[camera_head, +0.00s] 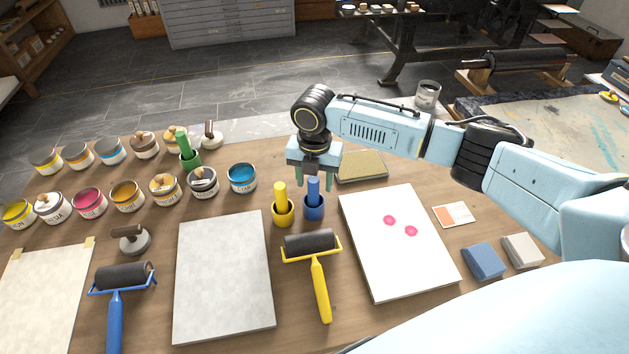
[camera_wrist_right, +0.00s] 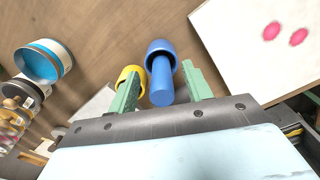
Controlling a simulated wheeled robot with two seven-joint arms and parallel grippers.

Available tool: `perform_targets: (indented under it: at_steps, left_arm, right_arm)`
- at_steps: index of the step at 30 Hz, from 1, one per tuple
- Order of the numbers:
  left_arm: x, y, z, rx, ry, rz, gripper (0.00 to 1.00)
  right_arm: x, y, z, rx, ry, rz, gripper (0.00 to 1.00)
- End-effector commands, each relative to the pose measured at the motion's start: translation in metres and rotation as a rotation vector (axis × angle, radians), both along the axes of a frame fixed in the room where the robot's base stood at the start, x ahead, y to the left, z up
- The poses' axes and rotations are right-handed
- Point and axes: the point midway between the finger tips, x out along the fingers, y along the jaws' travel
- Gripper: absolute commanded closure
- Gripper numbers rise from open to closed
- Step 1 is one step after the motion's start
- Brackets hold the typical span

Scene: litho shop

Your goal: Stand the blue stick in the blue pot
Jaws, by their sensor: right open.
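The blue stick (camera_head: 313,188) stands upright in the blue pot (camera_head: 313,210) on the wooden table. In the right wrist view the blue stick (camera_wrist_right: 161,82) leans out of the blue pot (camera_wrist_right: 160,47), its lower end inside the rim. My right gripper (camera_head: 314,180) is open above and just behind the stick. In the right wrist view its green fingers (camera_wrist_right: 162,88) are spread to either side of the stick, with gaps between. My left gripper is not in view.
A yellow pot (camera_head: 283,213) with a yellow stick stands close left of the blue pot. A green pot (camera_head: 190,160) holds a green stick among several ink tins. A yellow-handled roller (camera_head: 318,275) lies in front. A white sheet (camera_head: 398,243) lies to the right.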

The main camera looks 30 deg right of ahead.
Motion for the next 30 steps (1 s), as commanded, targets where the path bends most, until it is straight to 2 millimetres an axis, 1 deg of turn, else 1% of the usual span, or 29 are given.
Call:
perform_targets:
  at_steps: [1, 9, 12, 15, 18, 21, 30]
  left_arm:
    - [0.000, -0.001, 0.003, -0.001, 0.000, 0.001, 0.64]
    - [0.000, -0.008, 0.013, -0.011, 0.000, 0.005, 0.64]
    - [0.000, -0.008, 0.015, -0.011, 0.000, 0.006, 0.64]
    - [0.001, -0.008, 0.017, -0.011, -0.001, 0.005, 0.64]
    - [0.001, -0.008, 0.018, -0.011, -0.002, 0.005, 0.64]
    - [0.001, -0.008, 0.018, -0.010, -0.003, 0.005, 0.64]
    - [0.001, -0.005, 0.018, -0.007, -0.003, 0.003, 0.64]
  right_arm:
    - [0.001, 0.000, 0.012, 0.001, -0.005, 0.001, 0.50]
    - [0.001, 0.000, 0.073, 0.000, -0.006, 0.001, 0.50]
    - [0.001, 0.000, 0.092, 0.000, -0.004, 0.000, 0.50]
    - [0.000, 0.000, 0.107, 0.000, -0.004, 0.000, 0.50]
    - [0.000, 0.000, 0.116, 0.001, -0.002, 0.000, 0.50]
    - [0.000, 0.000, 0.121, 0.001, -0.002, 0.000, 0.50]
    - [0.000, 0.000, 0.121, 0.001, -0.002, 0.000, 0.50]
